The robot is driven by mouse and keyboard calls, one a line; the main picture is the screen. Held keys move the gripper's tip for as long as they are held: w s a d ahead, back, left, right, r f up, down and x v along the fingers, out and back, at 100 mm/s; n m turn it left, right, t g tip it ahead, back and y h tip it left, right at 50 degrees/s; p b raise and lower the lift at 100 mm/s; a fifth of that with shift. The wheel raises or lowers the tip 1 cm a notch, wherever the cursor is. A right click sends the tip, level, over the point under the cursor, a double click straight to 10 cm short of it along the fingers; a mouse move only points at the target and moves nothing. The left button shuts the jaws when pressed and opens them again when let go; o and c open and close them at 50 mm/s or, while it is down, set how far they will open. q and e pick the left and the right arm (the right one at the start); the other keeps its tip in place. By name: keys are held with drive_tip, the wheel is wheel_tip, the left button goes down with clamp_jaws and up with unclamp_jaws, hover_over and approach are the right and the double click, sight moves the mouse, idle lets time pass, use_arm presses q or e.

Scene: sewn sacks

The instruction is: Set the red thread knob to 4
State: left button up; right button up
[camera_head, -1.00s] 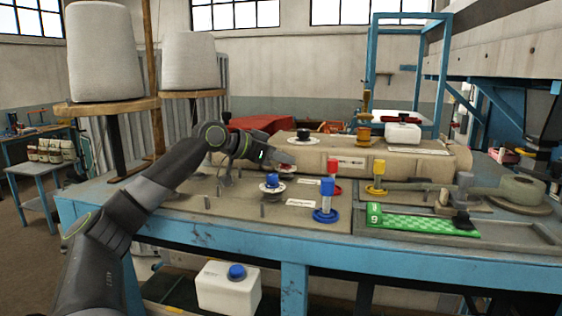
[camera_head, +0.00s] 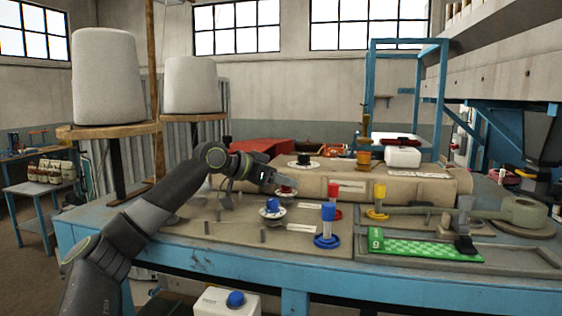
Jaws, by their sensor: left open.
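The red thread knob (camera_head: 286,193) shows as a small red patch on a pale dial at the front of the sewn sack's bench panel. It is mostly hidden by my left gripper (camera_head: 288,184), which is open right above and against it in the picture. I cannot tell whether the fingers touch the knob or straddle it. The dial's numbers are too small to read. My right gripper is not in view.
A blue knob (camera_head: 271,205) on a white dial stands just in front, and a black knob (camera_head: 303,161) behind. Blue (camera_head: 328,212), red (camera_head: 333,186) and yellow (camera_head: 380,192) posts stand to the right. A green marked strip (camera_head: 420,245) lies at right.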

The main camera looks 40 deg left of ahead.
use_arm(q)
wheel_tip(320, 180, up, 9)
drive_tip(key=shift+r+b, duration=0.15)
drive_tip(key=shift+b, duration=0.25)
idle(0.9)
